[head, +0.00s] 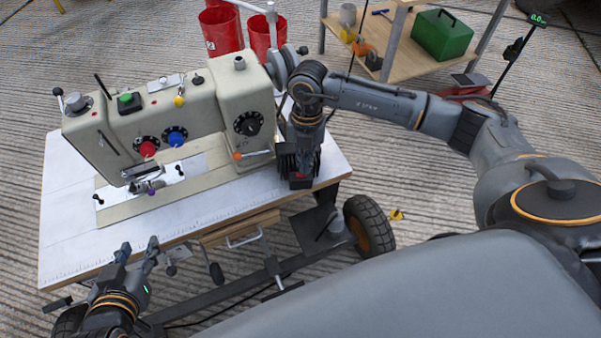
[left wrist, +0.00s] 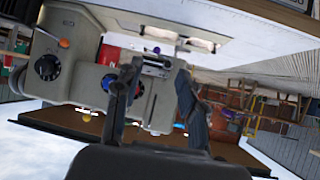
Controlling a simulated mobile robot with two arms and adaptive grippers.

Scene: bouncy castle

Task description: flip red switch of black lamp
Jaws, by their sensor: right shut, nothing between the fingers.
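A black ribbed body, which looks like the black lamp (head: 284,164), stands on the right end of the white table beside the sewing machine. A small red part, probably its red switch (head: 301,178), shows low on its front. My right gripper (head: 304,146) points down right at this black body, shut and empty; its fingertips blend into the dark shape, so I cannot tell whether they touch the switch. My left gripper (head: 138,252) is open and empty at the table's front left edge. Its two spread fingers also show in the left wrist view (left wrist: 158,78).
A cream sewing machine (head: 210,110) with coloured knobs fills the middle of the white table (head: 80,250). Behind are red buckets (head: 222,30) and a wooden workbench (head: 400,65) with a green box (head: 442,35). A black wheel (head: 369,226) stands at the right.

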